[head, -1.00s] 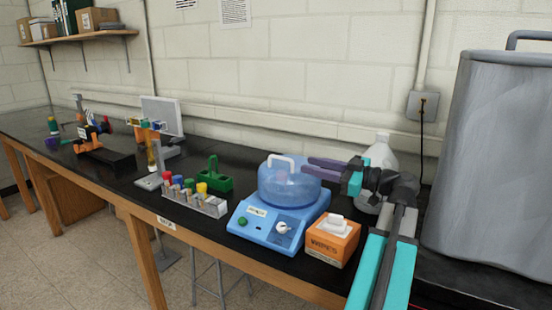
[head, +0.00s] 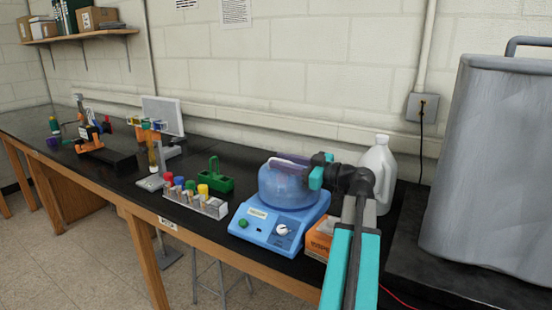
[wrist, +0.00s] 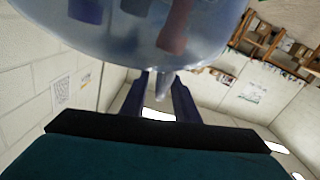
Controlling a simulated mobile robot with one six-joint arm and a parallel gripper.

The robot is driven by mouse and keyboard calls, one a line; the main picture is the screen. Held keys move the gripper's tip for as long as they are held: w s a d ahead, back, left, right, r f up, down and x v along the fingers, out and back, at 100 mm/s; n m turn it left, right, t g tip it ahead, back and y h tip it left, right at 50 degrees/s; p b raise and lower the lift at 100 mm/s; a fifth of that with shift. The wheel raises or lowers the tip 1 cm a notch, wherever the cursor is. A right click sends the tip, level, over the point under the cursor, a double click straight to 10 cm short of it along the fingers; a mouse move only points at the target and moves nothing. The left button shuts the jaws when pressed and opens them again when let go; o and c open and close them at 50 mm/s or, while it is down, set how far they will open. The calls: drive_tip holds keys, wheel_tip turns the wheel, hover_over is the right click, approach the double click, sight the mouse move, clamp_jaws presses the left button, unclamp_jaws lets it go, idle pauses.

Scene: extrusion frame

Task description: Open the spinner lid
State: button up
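The spinner is a blue box (head: 262,234) with a green button and a white knob on its front, standing on the black bench. Its clear blue domed lid (head: 287,190) sits on top, closed. My gripper (head: 288,159) reaches from the right to the top of the lid, where its dark purple fingers overlap the lid handle and mostly hide it. In the wrist view the picture is upside down. The dome (wrist: 130,35) fills its top, with coloured tubes showing through. My fingers (wrist: 163,85) stand apart there, with a pale grey piece between them, seemingly the handle.
An orange wipes box (head: 318,240) is partly hidden behind my arm, right of the spinner. A white jug (head: 375,165) and a big grey container (head: 495,170) stand further right. A tube rack (head: 196,203) and a green carrier (head: 209,180) stand to the left.

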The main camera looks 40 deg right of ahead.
drive_tip(key=shift+x, duration=1.45)
drive_tip(key=shift+c, duration=0.3)
